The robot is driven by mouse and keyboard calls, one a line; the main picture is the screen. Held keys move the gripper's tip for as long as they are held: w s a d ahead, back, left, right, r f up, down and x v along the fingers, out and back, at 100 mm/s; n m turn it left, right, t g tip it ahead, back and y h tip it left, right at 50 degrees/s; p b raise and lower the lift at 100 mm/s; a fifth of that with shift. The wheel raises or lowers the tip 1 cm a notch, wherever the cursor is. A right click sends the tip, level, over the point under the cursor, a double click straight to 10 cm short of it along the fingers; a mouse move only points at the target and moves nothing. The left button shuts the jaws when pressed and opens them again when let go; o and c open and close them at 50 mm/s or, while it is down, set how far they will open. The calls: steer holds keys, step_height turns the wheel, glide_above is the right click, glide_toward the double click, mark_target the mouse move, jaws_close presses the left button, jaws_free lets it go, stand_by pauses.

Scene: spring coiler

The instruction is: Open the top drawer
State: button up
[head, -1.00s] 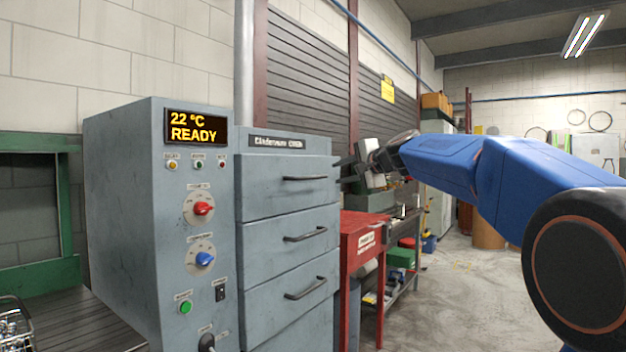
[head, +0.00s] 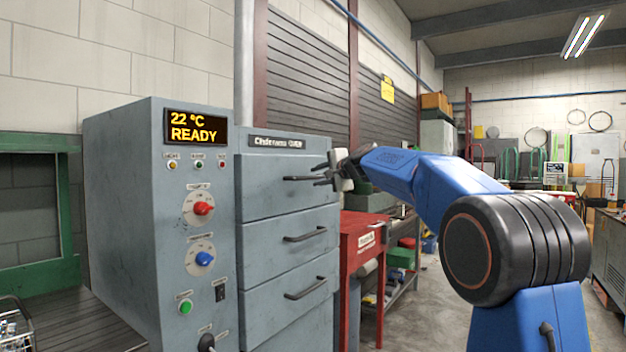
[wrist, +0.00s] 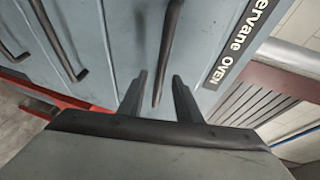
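The grey oven cabinet has three stacked drawers, all closed in the head view. The top drawer (head: 270,192) carries a dark bar handle (head: 300,178). My gripper (head: 322,174) is at the right end of that handle, its fingers pointing left toward it. In the wrist view my gripper (wrist: 160,88) is open, and the top handle (wrist: 166,60) reaches down to between its two fingertips. A gap shows on each side of the bar, and I cannot see the fingers touching it.
The middle handle (head: 306,235) and lower handle (head: 306,288) stick out below. A control panel (head: 197,220) with knobs stands left of the drawers. A red table (head: 362,245) stands close to the right. Open floor lies beyond.

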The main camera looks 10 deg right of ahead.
mark_target(314, 177)
steer(key=shift+x, duration=2)
jaws_close()
